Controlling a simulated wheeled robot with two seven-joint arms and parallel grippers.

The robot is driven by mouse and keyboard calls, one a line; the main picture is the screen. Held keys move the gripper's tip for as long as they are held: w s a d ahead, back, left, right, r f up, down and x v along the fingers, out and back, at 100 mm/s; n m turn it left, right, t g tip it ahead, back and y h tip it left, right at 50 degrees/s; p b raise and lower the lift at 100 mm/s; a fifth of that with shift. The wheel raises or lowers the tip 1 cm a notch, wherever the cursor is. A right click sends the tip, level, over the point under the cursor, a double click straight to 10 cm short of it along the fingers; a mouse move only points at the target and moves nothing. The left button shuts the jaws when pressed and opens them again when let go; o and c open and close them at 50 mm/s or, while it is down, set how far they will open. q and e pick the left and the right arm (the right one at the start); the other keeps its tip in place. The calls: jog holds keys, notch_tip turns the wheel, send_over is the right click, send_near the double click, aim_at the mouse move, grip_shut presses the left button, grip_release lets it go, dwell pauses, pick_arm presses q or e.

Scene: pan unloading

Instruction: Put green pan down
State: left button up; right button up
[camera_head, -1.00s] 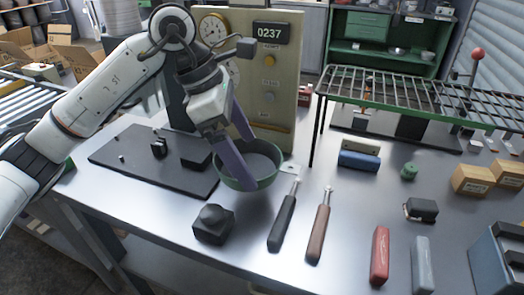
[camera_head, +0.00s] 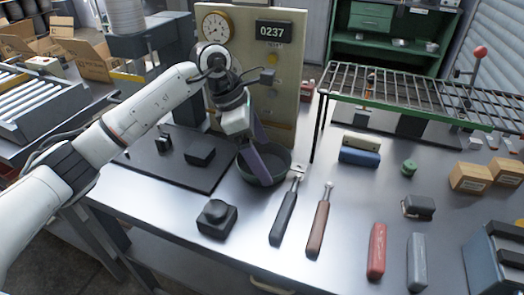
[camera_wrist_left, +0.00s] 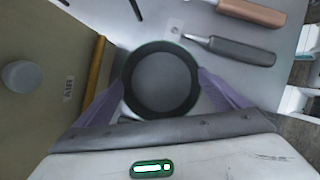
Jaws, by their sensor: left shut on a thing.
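The green pan (camera_head: 243,176) is a round, dark green, empty pan near the back of the steel table, in front of the beige panel. In the left wrist view the pan (camera_wrist_left: 130,104) shows from above as a round rim with a grey floor. My left gripper (camera_head: 264,160) is shut on the pan. Its purple fingers lie on opposite sides of the rim in the wrist view (camera_wrist_left: 160,78). The pan looks level and low over the table; I cannot tell whether its base touches. My right gripper is not in view.
A dark-handled tool (camera_head: 284,220) and a brown-handled tool (camera_head: 318,228) lie right of the pan. A black mat (camera_head: 190,181) is left, a black knob block (camera_head: 217,219) in front. The panel (camera_head: 286,75) stands behind. A wire rack (camera_head: 400,95) rises back right.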

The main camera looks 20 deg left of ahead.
pick_arm(q)
jog(key=o, duration=1.1)
